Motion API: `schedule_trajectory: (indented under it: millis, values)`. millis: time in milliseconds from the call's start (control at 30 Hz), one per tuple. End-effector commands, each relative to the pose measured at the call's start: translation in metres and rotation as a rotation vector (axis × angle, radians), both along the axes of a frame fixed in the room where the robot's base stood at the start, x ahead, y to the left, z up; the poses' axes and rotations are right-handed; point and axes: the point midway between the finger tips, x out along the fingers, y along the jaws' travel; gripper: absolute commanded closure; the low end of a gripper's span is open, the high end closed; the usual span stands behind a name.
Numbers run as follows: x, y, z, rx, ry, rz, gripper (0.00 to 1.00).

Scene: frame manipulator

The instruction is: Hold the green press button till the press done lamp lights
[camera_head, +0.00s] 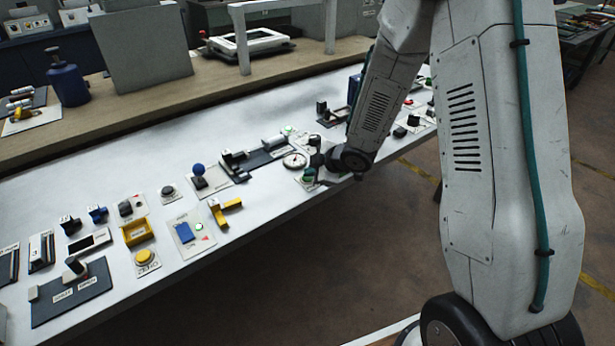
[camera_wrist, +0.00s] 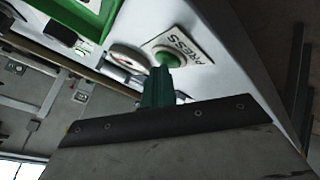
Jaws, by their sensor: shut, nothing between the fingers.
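The green press button (camera_wrist: 168,60) sits on a white plate marked PRESS (camera_wrist: 185,45) in the wrist view. In the head view the button (camera_head: 309,172) is small and partly hidden by my arm's end. My gripper (camera_wrist: 161,72) is shut and empty, its teal fingers pointing at the button. The fingertips overlap the button's lower edge in the wrist view; I cannot tell whether they touch or press it.
A round white dial (camera_head: 295,160) lies beside the button. The white bench (camera_head: 265,207) carries several other controls, including a blue-knobbed lever (camera_head: 198,170) and a yellow button (camera_head: 144,257). The bench's front edge runs close to my arm, with open floor beyond.

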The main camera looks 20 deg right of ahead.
Motion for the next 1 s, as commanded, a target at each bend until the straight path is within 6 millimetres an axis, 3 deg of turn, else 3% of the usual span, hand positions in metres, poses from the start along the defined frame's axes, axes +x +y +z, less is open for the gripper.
schedule_trajectory:
  millis: [300, 667, 1000]
  values:
    - [0.0, 0.0, 0.015, 0.001, -0.001, -0.001, 1.0]
    - [0.0, 0.0, 0.017, 0.0, 0.0, 0.0, 1.0]
    - [0.0, 0.0, 0.049, -0.001, -0.003, 0.001, 1.0]
